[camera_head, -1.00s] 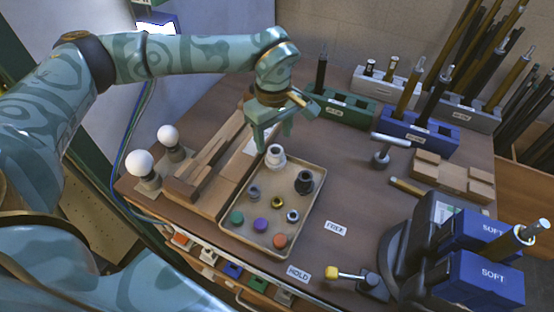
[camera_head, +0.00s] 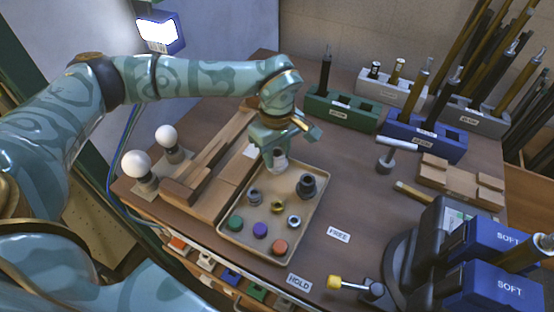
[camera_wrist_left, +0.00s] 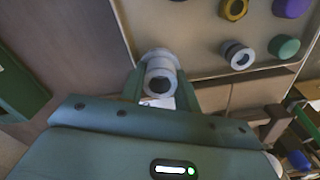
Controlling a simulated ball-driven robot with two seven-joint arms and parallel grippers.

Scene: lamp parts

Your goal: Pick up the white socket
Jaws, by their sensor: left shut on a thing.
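The white socket (camera_head: 279,164) is at the far left corner of the beige tray (camera_head: 321,199). My left gripper (camera_head: 272,160) is down around it, with its fingers closed on the socket's sides. In the left wrist view the white socket (camera_wrist_left: 160,75) sits between the two fingers of the left gripper (camera_wrist_left: 162,88), its round opening facing the camera. I cannot tell whether its bottom still touches the tray. My right gripper is not in view.
The tray also holds a black socket (camera_head: 307,186), a grey ring (camera_head: 254,196), a brass ring (camera_head: 278,207) and coloured caps. A wooden fixture (camera_head: 207,180) stands to the left, near two bulbs. A green rack (camera_head: 341,110) stands behind.

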